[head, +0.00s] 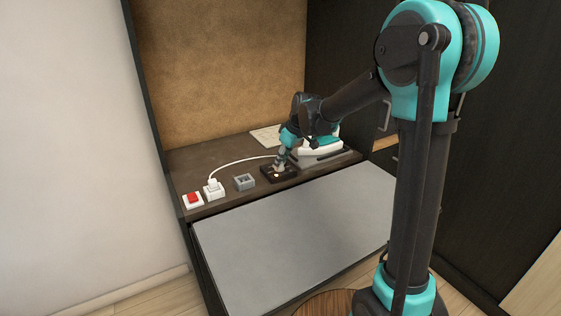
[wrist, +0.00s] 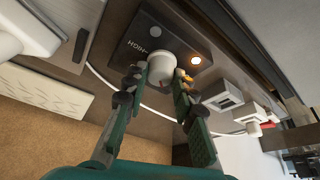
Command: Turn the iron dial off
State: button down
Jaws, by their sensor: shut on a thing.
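The iron dial is a round white knob (wrist: 162,68) on a dark control plate (wrist: 148,38), seen in the wrist view. In the head view my gripper (head: 281,161) reaches down onto the dark plate (head: 267,175) and hides most of the knob. The iron (head: 322,147), white and teal, stands just right of the plate, partly behind my arm.
A grey socket-like box (head: 244,182), a white plug in its socket (head: 213,190) and a red switch (head: 193,200) line the counter left of the plate. A white cord (head: 236,163) runs behind them. A grey board (head: 290,235) lies in front. A pale ribbed pad (head: 268,136) lies at the back.

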jog(key=n+g, duration=0.1)
jog(key=n, duration=0.3)
jog(key=shift+w+n+g, duration=0.15)
jog(key=shift+n+g, duration=0.15)
jog(key=shift+g, duration=0.1)
jog(key=shift+w+n+g, duration=0.1)
jog(key=shift+n+g, duration=0.6)
jog(key=shift+n, duration=1.3)
jog(key=c, duration=1.2)
grip_release()
jog(key=v, duration=1.2)
jog(key=shift+w+d+f, duration=0.1)
jog(key=shift+d, duration=0.1)
